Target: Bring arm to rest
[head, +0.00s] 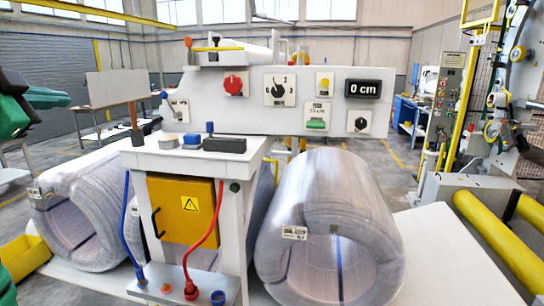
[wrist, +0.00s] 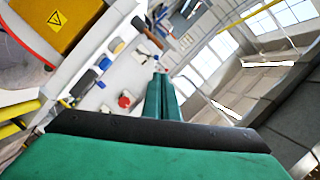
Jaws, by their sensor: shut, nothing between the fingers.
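My gripper (wrist: 160,80) shows in the wrist view as two green fingers pressed together, with nothing between them. Its dark and green body fills the bottom of that view. In the head view, green parts of my arm show at the left edge, left of the machine and clear of it. The white control panel (head: 332,88) stands upright in the middle, with a red knob, dials, a green button and a display reading 0 cm. It also shows tilted in the wrist view, beyond the fingers.
Wrapped coils lie left (head: 85,215) and right (head: 330,225) of the machine stand. A yellow box (head: 187,215) with a warning sign is on the stand, with red and blue cables. Yellow rollers (head: 500,240) are at the right. A small table (head: 115,130) stands behind at the left.

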